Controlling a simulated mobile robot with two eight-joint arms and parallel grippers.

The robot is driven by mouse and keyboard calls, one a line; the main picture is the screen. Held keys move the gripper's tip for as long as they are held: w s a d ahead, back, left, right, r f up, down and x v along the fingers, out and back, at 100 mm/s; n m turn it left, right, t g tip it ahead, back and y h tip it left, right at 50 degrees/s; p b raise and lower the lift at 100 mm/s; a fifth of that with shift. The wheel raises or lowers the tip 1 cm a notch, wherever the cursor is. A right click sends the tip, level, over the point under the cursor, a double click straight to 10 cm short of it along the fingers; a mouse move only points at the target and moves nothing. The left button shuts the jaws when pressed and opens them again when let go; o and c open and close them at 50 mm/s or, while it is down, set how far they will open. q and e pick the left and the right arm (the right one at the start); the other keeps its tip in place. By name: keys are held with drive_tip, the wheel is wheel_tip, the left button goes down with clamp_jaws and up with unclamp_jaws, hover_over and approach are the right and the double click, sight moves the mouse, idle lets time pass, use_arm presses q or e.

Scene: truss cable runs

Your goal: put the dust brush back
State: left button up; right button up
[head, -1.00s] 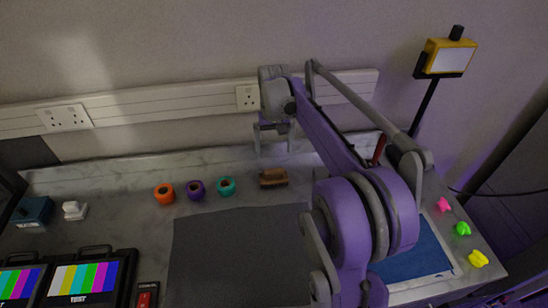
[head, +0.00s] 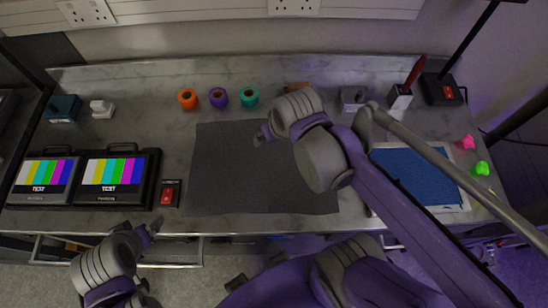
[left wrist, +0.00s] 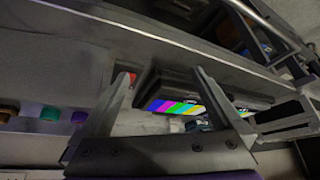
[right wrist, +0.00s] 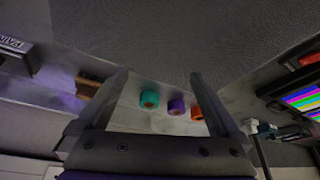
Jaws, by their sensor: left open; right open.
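The dust brush looks to be the small brown block (head: 297,87) at the back of the bench, mostly hidden behind my right arm in the head view. A brown piece beside the left finger in the right wrist view (right wrist: 88,87) looks like the same brush, partly covered. My right gripper (head: 262,135) is open and empty above the dark mat, in front of the brush and apart from it; its spread fingers show in the right wrist view (right wrist: 158,78). My left gripper (head: 152,230) is open and empty by the bench's front edge, below the monitors.
Orange (head: 188,98), purple (head: 218,97) and teal (head: 249,96) tape rolls stand left of the brush. A grey block (head: 352,98) and a holder (head: 400,96) with a red-handled tool stand right. The dark mat (head: 230,180) is bare. Two monitors (head: 117,178) stand at left.

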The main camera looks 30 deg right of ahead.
drive_tip(key=shift+n+t, duration=0.6)
drive_tip(key=s+a+f, duration=0.1)
drive_tip(key=s+f, duration=0.1)
drive_tip(key=s, duration=0.1)
drive_tip(key=s+a+f, duration=0.1)
drive_tip(key=shift+s+a+f, duration=0.15)
drive_tip(key=shift+a+f, duration=0.2)
